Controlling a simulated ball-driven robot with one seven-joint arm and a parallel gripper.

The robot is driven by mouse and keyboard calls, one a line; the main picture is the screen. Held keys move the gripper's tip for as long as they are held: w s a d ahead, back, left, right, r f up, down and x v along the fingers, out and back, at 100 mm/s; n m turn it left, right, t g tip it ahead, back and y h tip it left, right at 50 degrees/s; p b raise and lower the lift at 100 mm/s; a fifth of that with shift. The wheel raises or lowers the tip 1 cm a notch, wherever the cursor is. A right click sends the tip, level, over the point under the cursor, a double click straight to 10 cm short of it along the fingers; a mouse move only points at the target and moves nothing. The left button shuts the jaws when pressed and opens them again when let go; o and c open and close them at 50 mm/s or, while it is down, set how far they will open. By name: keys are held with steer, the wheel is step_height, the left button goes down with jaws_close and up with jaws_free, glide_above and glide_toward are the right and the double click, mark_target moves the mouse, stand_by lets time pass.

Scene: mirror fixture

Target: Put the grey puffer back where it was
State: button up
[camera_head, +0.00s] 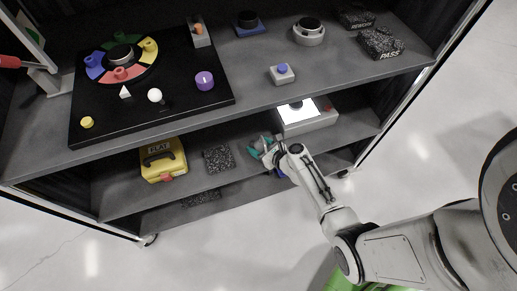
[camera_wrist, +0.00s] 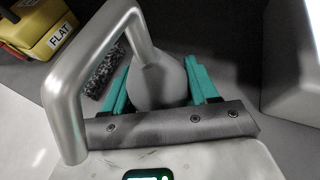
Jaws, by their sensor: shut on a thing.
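The grey puffer (camera_wrist: 160,84) shows in the wrist view as a smooth, rounded grey bulb between two teal fingers. My gripper (camera_wrist: 162,78) is shut on it, with one finger on each side. In the head view, my gripper (camera_head: 263,147) is at the lower shelf level, between the speckled dark block and the white box with the lit screen. The puffer is small and mostly hidden there. I cannot tell whether it touches the shelf.
A yellow box marked FLAT (camera_head: 158,162) and a speckled dark block (camera_head: 218,159) are left of my gripper. The white box with a lit screen (camera_head: 310,123) is to its right. The upper shelf (camera_head: 262,92) overhangs this level. Bare shelf shows around the block.

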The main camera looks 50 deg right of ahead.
steer(key=shift+f, duration=0.3)
steer(key=shift+f, duration=0.1)
steer(key=o, duration=0.7)
steer(key=shift+r, duration=0.25)
steer(key=p+v, duration=0.2)
steer(key=v, duration=1)
steer(key=shift+f, duration=0.25)
